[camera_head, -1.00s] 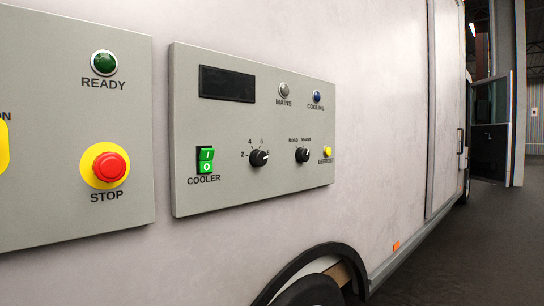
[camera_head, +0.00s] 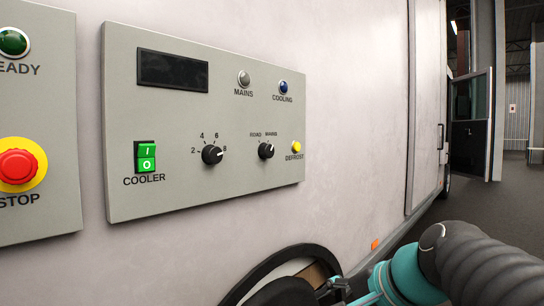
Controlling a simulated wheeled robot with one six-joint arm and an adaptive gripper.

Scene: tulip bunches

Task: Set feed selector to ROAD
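The feed selector (camera_head: 266,151) is a small black knob on the grey control panel (camera_head: 122,112), below the labels ROAD on the left and MAINS on the right. Its pale pointer mark appears to lean up and right, toward MAINS. My gripper (camera_head: 335,288) shows only in part as dark pieces at the bottom edge, in front of the wheel arch. It is well below the knob and apart from it. Its fingers are mostly cut off, so I cannot tell whether it is open or shut.
The panel also has a numbered knob (camera_head: 212,155), a green COOLER switch (camera_head: 146,157), a yellow DEFROST button (camera_head: 296,147), MAINS (camera_head: 243,78) and COOLING (camera_head: 284,87) lamps and a dark display (camera_head: 172,71). A red STOP button (camera_head: 17,170) is left.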

